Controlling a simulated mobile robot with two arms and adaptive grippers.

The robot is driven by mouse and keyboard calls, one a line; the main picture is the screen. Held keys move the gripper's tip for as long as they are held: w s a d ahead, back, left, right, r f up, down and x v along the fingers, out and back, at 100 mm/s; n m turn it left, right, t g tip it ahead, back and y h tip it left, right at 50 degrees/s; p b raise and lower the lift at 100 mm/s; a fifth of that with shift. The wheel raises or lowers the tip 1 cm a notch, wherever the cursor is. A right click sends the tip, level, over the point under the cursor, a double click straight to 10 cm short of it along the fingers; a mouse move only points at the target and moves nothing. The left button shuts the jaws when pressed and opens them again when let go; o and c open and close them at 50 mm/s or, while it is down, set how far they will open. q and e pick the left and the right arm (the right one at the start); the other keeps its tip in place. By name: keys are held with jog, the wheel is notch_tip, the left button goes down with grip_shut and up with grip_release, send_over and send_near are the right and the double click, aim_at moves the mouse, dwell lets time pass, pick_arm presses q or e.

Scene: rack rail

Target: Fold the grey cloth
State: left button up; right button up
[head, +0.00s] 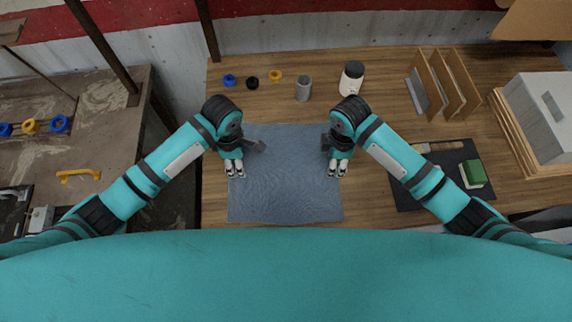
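The grey cloth (285,190) lies spread flat on the wooden table in the middle of the head view. It looks blue-grey, with slight wrinkles and a nearly straight outline. My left gripper (234,174) is over the cloth's left edge, pointing toward my body. My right gripper (337,174) is over the cloth's right edge in the same pose. The finger pads of each look a little apart, but they are too small to tell whether they are open or whether they touch the cloth. My wrists hide parts of the cloth's far corners.
A grey cup (303,88) and a white jar (351,78) stand behind the cloth, with small rings (229,80) to their left. A dark board (412,196) with a green block (473,174) lies right. A wooden rack (446,82) stands far right.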

pick_arm(q)
jog(key=shift+f, duration=0.2)
pick_arm(e)
jog(key=shift+f, duration=0.2)
pick_arm(q)
jog(key=shift+s, duration=0.1)
pick_arm(e)
jog(key=shift+s, duration=0.15)
pick_arm(q)
jog(key=shift+f, duration=0.2)
pick_arm(e)
jog(key=shift+f, duration=0.15)
pick_arm(q)
jog(key=shift+c, duration=0.4)
pick_arm(e)
jog(key=shift+c, duration=0.4)
pick_arm(q)
jog(key=shift+s+f, duration=0.1)
jog(key=c, duration=0.8)
pick_arm(e)
jog(key=shift+s+f, duration=0.1)
jog(key=shift+f, duration=0.05)
jog(key=c, duration=0.8)
pick_arm(q)
grip_shut()
pick_arm(e)
grip_shut()
